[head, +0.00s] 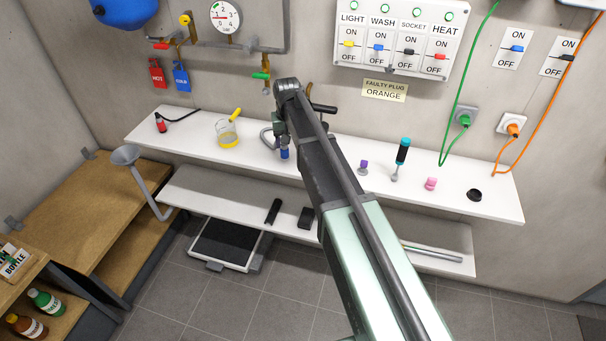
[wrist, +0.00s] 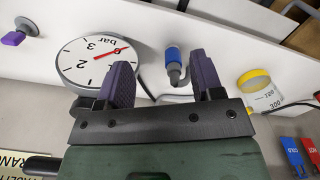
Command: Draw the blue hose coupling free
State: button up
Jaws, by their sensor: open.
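The blue hose coupling (wrist: 172,54) shows between the fingertips of my gripper (wrist: 160,62) in the wrist view, with a grey metal fitting (wrist: 177,74) at its end and a grey hose close by. My gripper is open and its two purple fingers stand apart, one to each side of the coupling in the picture. I cannot tell whether either finger touches it. In the head view the coupling (head: 284,154) shows at the front of the white shelf beside my arm, which hides most of my gripper.
A round pressure gauge (wrist: 95,65) shows close to one finger in the wrist view. On the shelf (head: 330,170) stand a yellow-handled measuring cup (head: 228,132), a purple knob (head: 364,166) and a blue-topped tool (head: 402,152). A switch panel (head: 403,40) hangs on the wall behind.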

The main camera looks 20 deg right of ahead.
send_near(284, 145)
jog(key=shift+w+d+r+m+p, duration=0.15)
jog(key=shift+w+m+p, duration=0.15)
jog(key=shift+w+p, duration=0.2)
jog(key=shift+s+f+b, duration=0.1)
jog(key=shift+f+b, duration=0.2)
jog(key=shift+b, duration=0.05)
notch_tip(284, 145, down, 11)
jog(key=b, duration=1)
jog(key=shift+r+b, duration=0.2)
jog(key=shift+b, duration=0.1)
jog(key=shift+r, duration=0.1)
jog(key=c, duration=1.1)
jog(key=shift+r+p, duration=1.5)
jog(key=shift+p, duration=0.1)
